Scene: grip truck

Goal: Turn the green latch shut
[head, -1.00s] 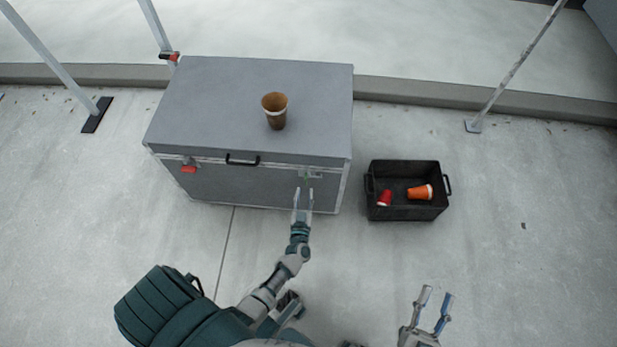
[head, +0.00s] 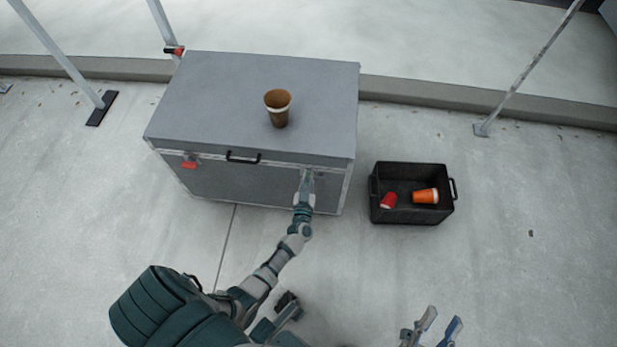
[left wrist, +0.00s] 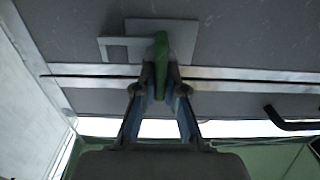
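The green latch (left wrist: 160,62) is on the front of a grey case (head: 255,95), at the right part of its lid seam. In the left wrist view it stands roughly upright over a pale metal plate (left wrist: 118,47). My left gripper (head: 306,178) reaches it from the front. Its fingers (left wrist: 162,78) lie on either side of the latch's lower part. Whether they press on it I cannot tell. In the head view the gripper mostly hides the latch. My right gripper (head: 440,322) is open and empty at the bottom edge, away from the case.
A brown cup (head: 278,108) stands on the case lid. A red latch (head: 189,163) and a black handle (head: 243,157) are on the case front. A black crate (head: 412,216) with a red cup (head: 388,201) and an orange cup (head: 425,196) stands to the right.

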